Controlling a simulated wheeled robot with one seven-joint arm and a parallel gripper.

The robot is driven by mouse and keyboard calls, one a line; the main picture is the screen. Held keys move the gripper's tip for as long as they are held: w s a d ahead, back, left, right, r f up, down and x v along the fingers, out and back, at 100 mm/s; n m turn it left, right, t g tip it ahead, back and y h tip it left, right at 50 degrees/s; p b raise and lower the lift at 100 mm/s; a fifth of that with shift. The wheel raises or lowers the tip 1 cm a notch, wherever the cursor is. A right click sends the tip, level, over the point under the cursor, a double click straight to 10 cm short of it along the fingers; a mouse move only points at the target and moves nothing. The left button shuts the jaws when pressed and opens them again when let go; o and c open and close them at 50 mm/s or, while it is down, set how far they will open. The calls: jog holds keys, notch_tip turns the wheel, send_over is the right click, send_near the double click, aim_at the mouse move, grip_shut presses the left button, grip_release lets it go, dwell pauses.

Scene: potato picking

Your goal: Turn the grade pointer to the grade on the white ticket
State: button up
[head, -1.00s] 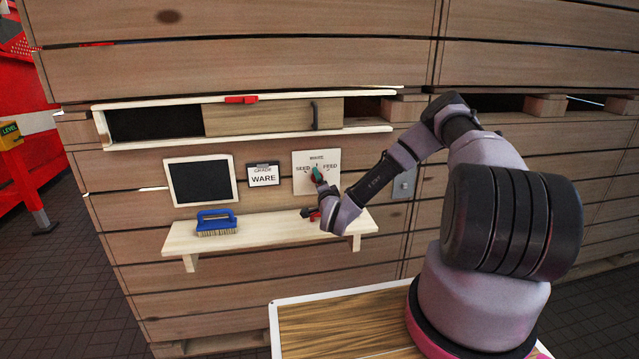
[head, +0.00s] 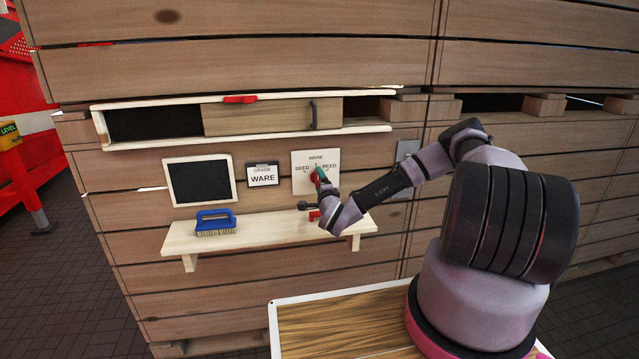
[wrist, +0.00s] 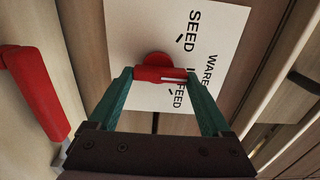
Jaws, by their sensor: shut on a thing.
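The grade dial is a white plate (head: 301,184) on the crate wall, marked SEED at left, WARE at top and FEED at right. The white ticket (head: 262,177) to its left reads WARE. My gripper (head: 319,174) is at the dial, its green fingers either side of the red pointer (wrist: 160,74) and shut on it. In the wrist view the plate (wrist: 150,20) appears turned, with WARE at right. The pointer's white line points right there, roughly toward WARE; the fingers and pointer partly cover the marks, so exact alignment is unclear.
A shelf (head: 260,239) below the dial holds a blue brush (head: 215,222) and a red-and-black item (head: 314,214) close under my gripper. A dark board (head: 199,181) hangs left of the ticket. A sliding-door cubby (head: 258,117) is above.

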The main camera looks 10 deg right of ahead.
jog(key=o, duration=1.2)
jog(key=shift+c, duration=0.2)
jog(key=s, duration=1.1)
jog(key=shift+w, duration=0.1)
